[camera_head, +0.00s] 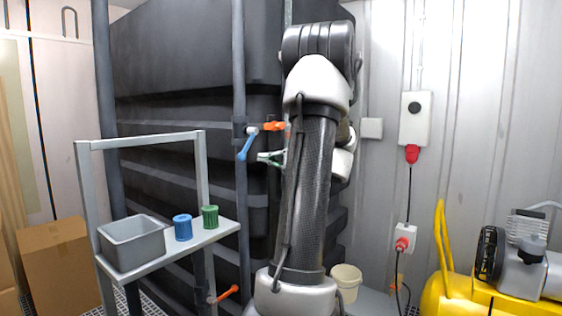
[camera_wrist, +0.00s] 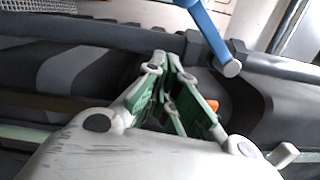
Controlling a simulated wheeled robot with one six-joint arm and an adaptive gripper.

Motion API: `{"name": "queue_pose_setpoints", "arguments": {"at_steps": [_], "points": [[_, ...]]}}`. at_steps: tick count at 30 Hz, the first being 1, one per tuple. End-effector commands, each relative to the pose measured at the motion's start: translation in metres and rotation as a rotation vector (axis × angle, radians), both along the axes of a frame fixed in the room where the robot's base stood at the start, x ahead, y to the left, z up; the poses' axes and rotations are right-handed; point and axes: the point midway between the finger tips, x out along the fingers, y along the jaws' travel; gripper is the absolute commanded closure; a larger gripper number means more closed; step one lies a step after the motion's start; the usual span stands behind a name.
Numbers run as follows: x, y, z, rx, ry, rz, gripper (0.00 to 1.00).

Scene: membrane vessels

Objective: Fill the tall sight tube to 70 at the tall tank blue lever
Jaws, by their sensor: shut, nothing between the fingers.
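The blue lever (camera_head: 247,146) is on a pipe fitting in front of the dark tall tank (camera_head: 180,70), and it hangs down and slightly to the left. In the wrist view the blue lever (camera_wrist: 207,32) slants down from the top edge to a pale round end. My gripper (camera_head: 265,157) is just below and right of the lever in the head view, apart from it. In the wrist view my gripper (camera_wrist: 172,62) has its green-padded fingers together, with nothing between them. An orange lever (camera_head: 274,126) sits right of the blue one. I cannot make out the sight tube's level or scale.
A grey shelf stand (camera_head: 170,258) at the left holds a grey bin (camera_head: 133,243), a blue container (camera_head: 182,227) and a green container (camera_head: 210,217). A lower orange lever (camera_head: 228,293) is beside it. A white bucket (camera_head: 346,282) and yellow compressor (camera_head: 440,292) stand right.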

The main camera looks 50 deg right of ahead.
Motion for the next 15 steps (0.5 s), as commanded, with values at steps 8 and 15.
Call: {"name": "queue_pose_setpoints", "arguments": {"at_steps": [8,15], "points": [[0.007,0.034,0.004,-0.001,0.0,0.0,1.0],[0.007,0.04,0.005,-0.001,0.0,-0.001,1.0]]}}
